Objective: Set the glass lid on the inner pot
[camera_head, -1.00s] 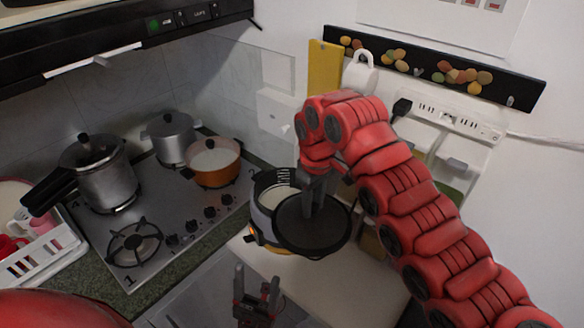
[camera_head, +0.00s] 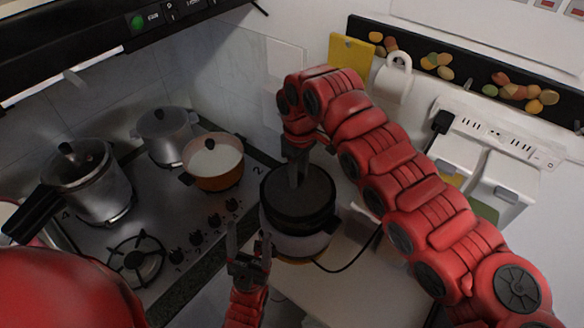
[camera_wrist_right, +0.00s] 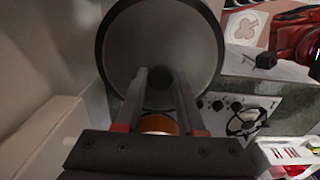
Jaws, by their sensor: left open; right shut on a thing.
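The glass lid (camera_head: 312,203) looks like a dark round disc. My right gripper (camera_head: 298,180) is shut on its knob from above. In the right wrist view the lid (camera_wrist_right: 190,40) fills the upper middle, with the knob between the two fingers (camera_wrist_right: 160,82). The lid covers the top of the light-sided cooker (camera_head: 292,244); the inner pot is hidden beneath it. I cannot tell whether the lid rests on the rim or hangs just above it. My left gripper (camera_head: 248,245) is open and empty, in front and to the left of the cooker.
A stove (camera_head: 195,210) stands left with an orange pot (camera_head: 213,165), a silver pot (camera_head: 165,135) and a pressure cooker (camera_head: 90,185). A black cord (camera_head: 350,263) leaves the cooker. The light counter (camera_head: 325,295) in front is clear. A mug (camera_head: 394,80) hangs behind.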

